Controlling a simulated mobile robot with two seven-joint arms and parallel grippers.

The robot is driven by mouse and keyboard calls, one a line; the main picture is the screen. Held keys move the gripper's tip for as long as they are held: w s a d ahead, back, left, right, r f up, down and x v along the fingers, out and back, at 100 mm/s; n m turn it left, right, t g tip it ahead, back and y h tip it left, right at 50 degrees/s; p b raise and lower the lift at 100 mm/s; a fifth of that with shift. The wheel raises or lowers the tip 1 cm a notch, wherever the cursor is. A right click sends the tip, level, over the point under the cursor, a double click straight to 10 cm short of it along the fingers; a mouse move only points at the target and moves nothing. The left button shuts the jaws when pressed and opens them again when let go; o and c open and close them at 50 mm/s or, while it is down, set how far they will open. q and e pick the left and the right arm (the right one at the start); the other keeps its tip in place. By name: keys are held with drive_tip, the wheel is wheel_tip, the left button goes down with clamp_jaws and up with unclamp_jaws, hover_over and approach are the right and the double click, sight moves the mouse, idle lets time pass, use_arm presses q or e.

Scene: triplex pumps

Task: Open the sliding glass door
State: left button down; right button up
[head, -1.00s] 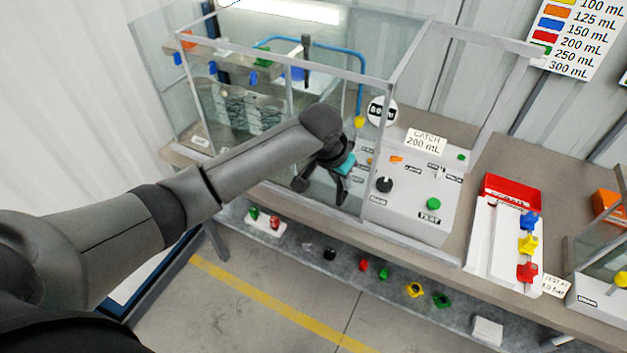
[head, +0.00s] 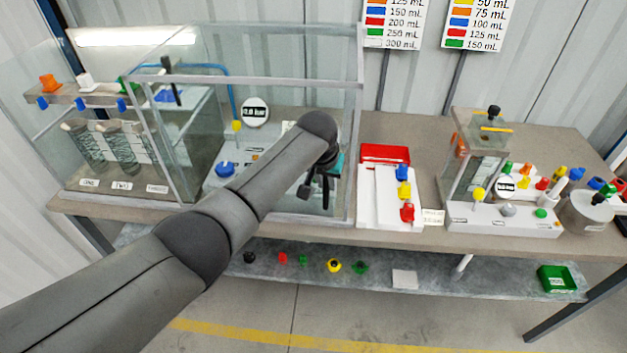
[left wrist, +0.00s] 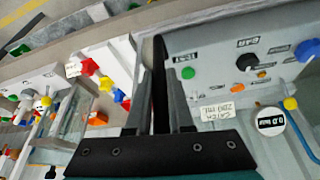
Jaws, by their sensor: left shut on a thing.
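The sliding glass door (head: 341,112) is a clear pane with a pale frame on the front of the glass enclosure (head: 190,25). It stands at the enclosure's right part, in front of the control box. My left gripper (head: 319,193) is at the door's lower right, near the right-hand upright. In the left wrist view, my left gripper (left wrist: 160,100) is shut on the dark upright door handle (left wrist: 159,62). My own forearm hides much of the door's lower middle and part of the control box. My right gripper is out of view.
A red-and-white tray (head: 385,155) stands just right of the enclosure. A smaller test unit (head: 500,215) stands farther right. A lower shelf (head: 440,277) holds small coloured parts.

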use_arm(q)
drive_tip(key=shift+d, duration=0.25)
drive_tip(key=c, duration=0.8)
unclamp_jaws()
drive_tip(key=shift+s+a+r, duration=0.1)
drive_tip(key=shift+r, duration=0.4)
drive_tip(key=p+v, duration=0.1)
drive_tip(key=v, duration=1.3)
drive_tip(key=shift+s, duration=0.2)
